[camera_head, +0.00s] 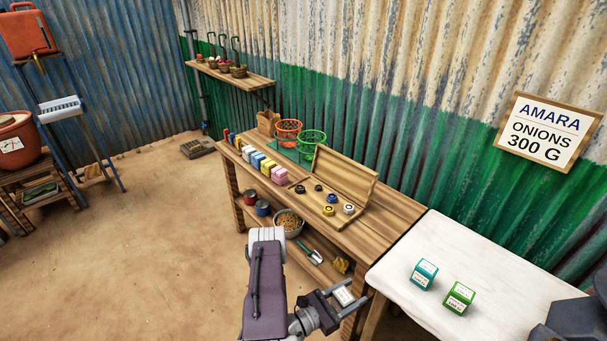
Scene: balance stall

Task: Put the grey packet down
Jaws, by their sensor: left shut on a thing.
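The grey packet (343,296) is a small pale block with dark marks on its face. My left gripper (346,298) is shut on it and holds it in front of the wooden bench (395,206), near the bench's right front leg and left of the white table (405,287). The packet appears clear of both surfaces. The fingers hide part of it. My right gripper does not show; only a dark part of my body is at the lower right corner.
A teal packet (423,274) and a green packet (459,297) stand on the white table. Several coloured packets line the bench beside an open wooden box (345,176) with round weights. Orange (288,132) and green (312,143) baskets stand behind. The white table's left part is bare.

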